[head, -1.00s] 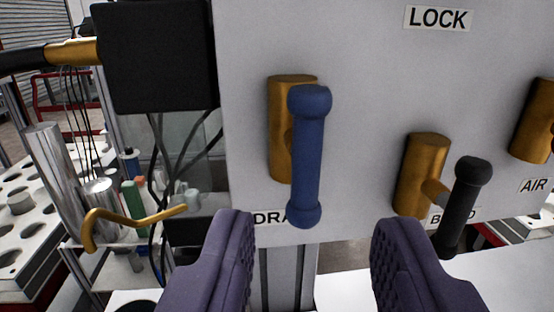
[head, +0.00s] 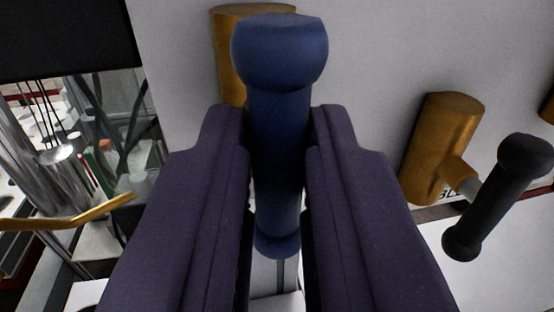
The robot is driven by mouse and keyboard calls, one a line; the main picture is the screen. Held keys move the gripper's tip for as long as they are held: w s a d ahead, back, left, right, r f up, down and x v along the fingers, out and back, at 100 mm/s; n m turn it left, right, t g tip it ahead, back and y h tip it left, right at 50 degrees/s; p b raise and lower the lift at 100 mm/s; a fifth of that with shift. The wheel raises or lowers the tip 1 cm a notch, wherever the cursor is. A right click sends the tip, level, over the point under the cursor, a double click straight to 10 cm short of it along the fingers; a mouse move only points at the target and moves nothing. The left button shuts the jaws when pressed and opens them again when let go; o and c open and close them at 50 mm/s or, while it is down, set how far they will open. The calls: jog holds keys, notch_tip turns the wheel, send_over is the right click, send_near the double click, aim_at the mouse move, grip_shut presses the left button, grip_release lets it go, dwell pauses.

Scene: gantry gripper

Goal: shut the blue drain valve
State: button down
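The blue drain valve handle (head: 279,120) is a bar with a knob at each end. It stands nearly upright in the picture, in front of its brass valve body (head: 227,60) on the light grey panel. My gripper (head: 279,135) has its two dark purple padded fingers on either side of the bar, between the knobs. The fingers are shut on it, with no clear gap at either side. The DRAIN label is hidden behind the gripper, and the handle covers much of its valve body.
A black valve handle (head: 497,195) on another brass body (head: 442,145) is close on the right, beside the right finger. A black box (head: 65,35) is at upper left. A curved brass rod (head: 75,215) sticks out at lower left. The panel (head: 360,50) is bare between the valves.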

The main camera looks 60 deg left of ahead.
jog(key=shift+m, duration=0.3)
jog(key=m+p, duration=0.2)
jog(key=m, duration=0.1)
jog(key=shift+w+r+m+g+h, duration=0.1)
jog(key=shift+r+m+g+h, duration=0.1)
jog(key=shift+m+g+h, duration=0.1)
jog(key=m+g+p, duration=0.1)
jog(key=m+p, duration=0.2)
jog(key=m, duration=0.1)
jog(key=shift+w+d, duration=0.1)
jog(key=m+g+p, duration=0.1)
jog(key=m+p, duration=0.2)
jog(key=shift+m, duration=0.4)
jog(key=m+g+p, duration=0.1)
jog(key=m+p, duration=0.1)
jog(key=m, duration=0.1)
jog(key=shift+w+f, duration=0.1)
jog(key=shift+f, duration=0.05)
jog(key=shift+m, duration=0.4)
jog(key=c, duration=1.1)
grip_release()
